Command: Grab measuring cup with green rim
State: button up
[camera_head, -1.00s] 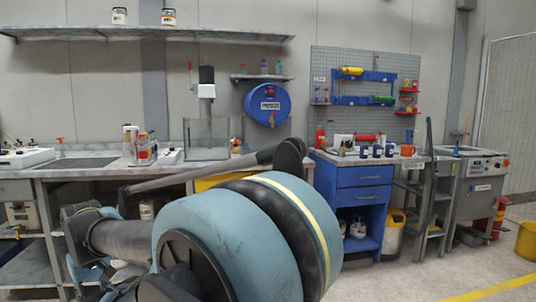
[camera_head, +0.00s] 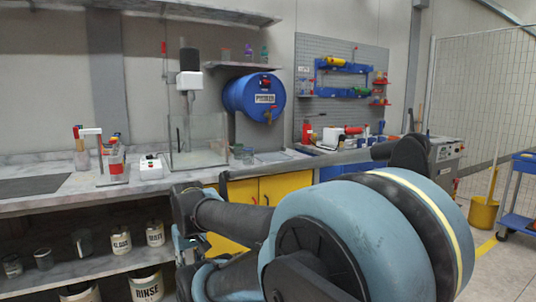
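Small clear vessels stand on the counter right of the glass tank, one of them a greenish clear cup (camera_head: 238,151). More small vessels stand on the little wall shelf above the blue drum, among them a teal-tinted one (camera_head: 264,53). At this size I cannot tell which, if any, is a measuring cup with a green rim. My arm fills the lower right and hides part of the counter and cabinets. The end of my arm is low in the middle left, in front of the counter and apart from these vessels. Its fingers are not clear enough to tell open from shut.
A glass tank (camera_head: 198,143) with a stirrer stands on the marble counter (camera_head: 40,204). A blue drum (camera_head: 254,97) hangs on the wall. Labelled cans (camera_head: 120,240) and jars sit on the shelf below. A blue cart (camera_head: 520,200) and yellow bucket (camera_head: 484,213) are at right.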

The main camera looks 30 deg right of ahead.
aim_at(237, 146)
jog(key=z, duration=0.5)
jog(key=i, duration=0.85)
jog(key=z, duration=1.05)
jog(key=i, duration=0.4)
jog(key=z, duration=0.25)
